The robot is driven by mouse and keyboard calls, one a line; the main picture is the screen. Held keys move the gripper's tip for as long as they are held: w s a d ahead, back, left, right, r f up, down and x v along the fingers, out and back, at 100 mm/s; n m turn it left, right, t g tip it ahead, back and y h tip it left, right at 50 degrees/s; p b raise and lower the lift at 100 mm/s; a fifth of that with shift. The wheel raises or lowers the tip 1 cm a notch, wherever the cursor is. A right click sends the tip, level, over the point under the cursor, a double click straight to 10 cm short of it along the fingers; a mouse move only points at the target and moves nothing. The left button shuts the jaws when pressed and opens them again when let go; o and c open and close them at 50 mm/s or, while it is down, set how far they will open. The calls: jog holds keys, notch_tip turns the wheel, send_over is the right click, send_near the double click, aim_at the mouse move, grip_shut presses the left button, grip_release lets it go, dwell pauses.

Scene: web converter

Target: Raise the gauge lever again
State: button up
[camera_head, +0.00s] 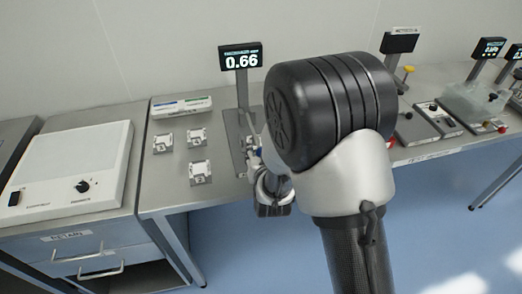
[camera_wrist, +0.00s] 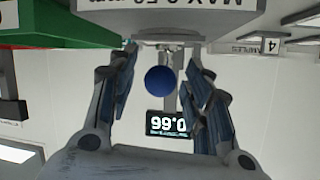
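The gauge's display (camera_head: 241,57) reads 0.66 on a post above a grey base; it also shows upside down in the wrist view (camera_wrist: 167,124). A blue ball knob (camera_wrist: 161,80), apparently the lever's end, sits between my gripper's fingers (camera_wrist: 160,85) in the wrist view. The fingers are open, with a visible gap on both sides of the knob. In the head view my gripper (camera_head: 258,160) is at the gauge's front, and my arm hides much of the gauge's right side. The lever's shaft and height are hard to make out.
Three small metal sample blocks (camera_head: 196,138) lie on the bench left of the gauge, with a white box (camera_head: 180,107) behind them. A white machine (camera_head: 66,168) stands far left. More display stations (camera_head: 399,41) stand to the right. Blue floor is clear in front.

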grip_shut()
dwell(0.4)
